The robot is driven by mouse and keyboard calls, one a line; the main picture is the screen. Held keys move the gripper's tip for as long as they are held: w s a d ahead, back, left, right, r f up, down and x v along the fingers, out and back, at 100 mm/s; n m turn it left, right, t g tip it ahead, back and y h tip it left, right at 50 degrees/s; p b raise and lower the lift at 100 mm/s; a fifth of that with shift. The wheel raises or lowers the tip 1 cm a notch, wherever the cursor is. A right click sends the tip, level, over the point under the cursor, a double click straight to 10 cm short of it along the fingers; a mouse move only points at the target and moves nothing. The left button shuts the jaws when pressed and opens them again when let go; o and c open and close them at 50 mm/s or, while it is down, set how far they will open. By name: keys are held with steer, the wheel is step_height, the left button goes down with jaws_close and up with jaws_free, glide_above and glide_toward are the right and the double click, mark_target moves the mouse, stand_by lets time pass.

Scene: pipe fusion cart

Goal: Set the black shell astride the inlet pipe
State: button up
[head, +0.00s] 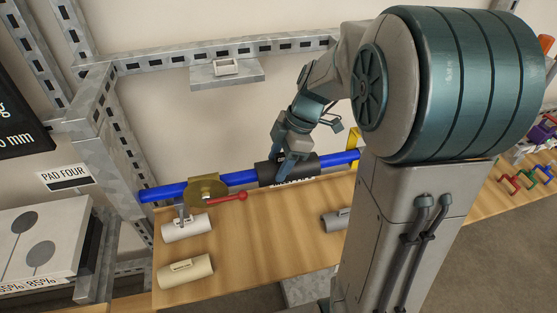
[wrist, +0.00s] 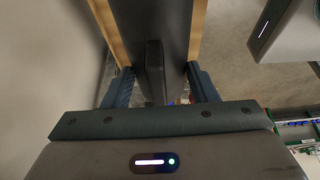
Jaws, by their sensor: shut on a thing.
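The blue pipe (head: 240,178) runs across the back of the wooden bench, with a brass valve body (head: 207,188) and red lever (head: 232,197) on it. The black shell (head: 267,174) is in line with the pipe to the right of the valve, and blue pipe shows on both sides of it. Whether it is fully seated on the pipe cannot be told. My gripper (head: 289,153) is shut on the black shell from above and hides part of it. In the wrist view, a dark ridge (wrist: 154,70) stands between the fingers of my gripper (wrist: 160,88).
Two pale shells (head: 186,226) (head: 186,269) lie at the bench's left, and a grey one (head: 333,221) lies to the right, partly hidden by my arm. A yellow post (head: 353,140) stands near the pipe's right end. The bench middle (head: 265,235) is clear.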

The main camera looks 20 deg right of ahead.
steer(key=o, duration=1)
steer(key=shift+o, duration=0.2)
